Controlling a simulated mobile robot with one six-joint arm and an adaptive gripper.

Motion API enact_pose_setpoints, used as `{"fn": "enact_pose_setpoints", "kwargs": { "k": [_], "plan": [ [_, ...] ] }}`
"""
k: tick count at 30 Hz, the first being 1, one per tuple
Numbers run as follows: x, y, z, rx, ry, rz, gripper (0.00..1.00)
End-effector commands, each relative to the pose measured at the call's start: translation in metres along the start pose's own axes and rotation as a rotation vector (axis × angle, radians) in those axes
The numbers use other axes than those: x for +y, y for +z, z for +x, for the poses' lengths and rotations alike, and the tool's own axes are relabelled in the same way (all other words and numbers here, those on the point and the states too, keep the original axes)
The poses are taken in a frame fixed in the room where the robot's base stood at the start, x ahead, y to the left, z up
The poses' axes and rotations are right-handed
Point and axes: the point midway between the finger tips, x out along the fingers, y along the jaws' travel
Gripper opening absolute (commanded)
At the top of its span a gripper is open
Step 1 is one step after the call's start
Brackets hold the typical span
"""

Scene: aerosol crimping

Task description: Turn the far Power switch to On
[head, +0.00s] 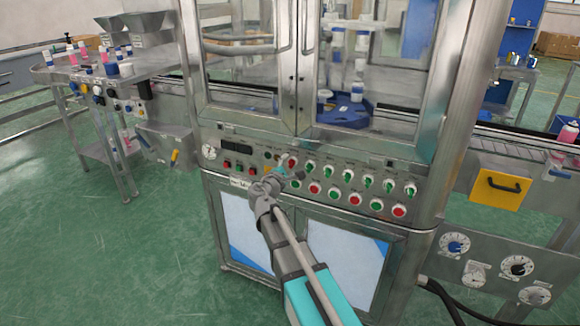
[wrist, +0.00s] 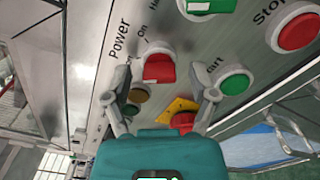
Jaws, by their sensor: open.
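The Power switch (wrist: 160,69) is a red selector knob in a pale round collar, beside the printed words "Power" and "On" in the wrist view. Its exact turn position is hard to tell. In the head view a red knob (head: 292,161), at the left end of the upper row of selectors, appears to be this switch. My gripper (wrist: 167,84) is open, its two fingers apart on either side below the knob, with nothing between them held. In the head view my gripper (head: 280,173) is close to the panel, partly covering the controls there.
A green push button (wrist: 235,82) is close to the right finger, and a red Stop button (wrist: 297,31) is farther right. A red button on a yellow plate (wrist: 182,105) is near the gripper body. Glass doors (head: 375,60) stand above the panel.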

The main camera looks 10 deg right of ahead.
Motion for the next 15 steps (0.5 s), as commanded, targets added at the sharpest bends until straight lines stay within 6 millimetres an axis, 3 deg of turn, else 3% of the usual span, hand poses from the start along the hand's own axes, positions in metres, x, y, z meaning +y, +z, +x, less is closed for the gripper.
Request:
{"fn": "enact_pose_setpoints", "kwargs": {
  "k": [5,6,15],
  "plan": [
    [-0.0001,0.0002,-0.0001,0.0,0.0,0.0,0.74],
    [-0.0001,0.0002,-0.0001,0.0,0.0,0.0,0.71],
    [-0.0002,0.0003,0.0,-0.001,-0.001,0.0,0.15]
  ]
}}
